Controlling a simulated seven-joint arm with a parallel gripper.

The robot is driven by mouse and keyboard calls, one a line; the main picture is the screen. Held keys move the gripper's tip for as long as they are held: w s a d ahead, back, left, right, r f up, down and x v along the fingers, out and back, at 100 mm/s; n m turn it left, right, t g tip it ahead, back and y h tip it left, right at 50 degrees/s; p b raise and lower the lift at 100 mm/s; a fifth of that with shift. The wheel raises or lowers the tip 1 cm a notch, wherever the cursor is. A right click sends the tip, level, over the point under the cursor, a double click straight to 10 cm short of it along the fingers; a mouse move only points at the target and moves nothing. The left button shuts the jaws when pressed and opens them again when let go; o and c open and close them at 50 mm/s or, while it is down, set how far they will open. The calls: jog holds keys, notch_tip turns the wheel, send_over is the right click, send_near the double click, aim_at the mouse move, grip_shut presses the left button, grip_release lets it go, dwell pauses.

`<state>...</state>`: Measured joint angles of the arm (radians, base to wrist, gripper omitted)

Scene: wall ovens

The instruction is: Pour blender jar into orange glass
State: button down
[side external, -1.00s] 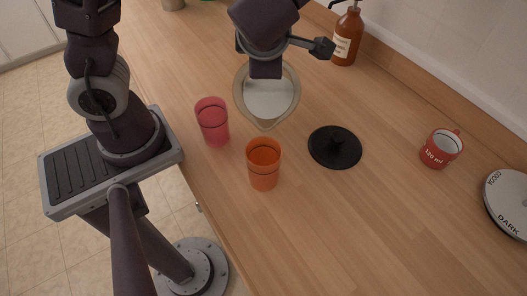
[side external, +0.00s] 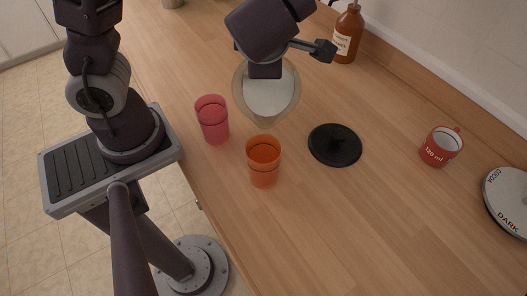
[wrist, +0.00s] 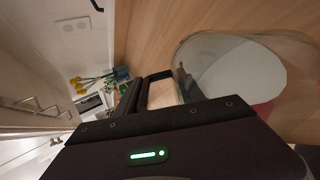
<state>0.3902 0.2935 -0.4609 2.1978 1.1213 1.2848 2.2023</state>
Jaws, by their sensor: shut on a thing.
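The blender jar (side external: 268,97) is clear with pale contents and a pouring lip. In the side view my gripper (side external: 265,70) is shut on it and holds it tilted, its lip just behind and above the orange glass (side external: 263,163). The orange glass stands upright on the counter. The jar (wrist: 236,75) also shows large at the right of the wrist view, beside my gripper (wrist: 165,88), with pale contents inside. I see no clear stream between jar and glass. The gripper's hold on the jar is partly hidden by the wrist.
A pink glass (side external: 212,120) stands close left of the orange glass. A black lid (side external: 335,145) lies to the right. A red mug (side external: 441,147), a round tin (side external: 508,203) and a brown pump bottle (side external: 346,36) are farther right. The front counter is clear.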

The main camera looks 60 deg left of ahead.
jog(key=shift+s+d+r+t+y+p, duration=0.15)
jog(key=shift+d+r+t+y+p, duration=0.1)
jog(key=shift+r+p, duration=0.25)
jog(key=shift+s+d+r+t+y+p, duration=0.15)
jog(key=shift+r+y+p, duration=0.15)
jog(key=shift+p, duration=0.35)
dwell(1.9)
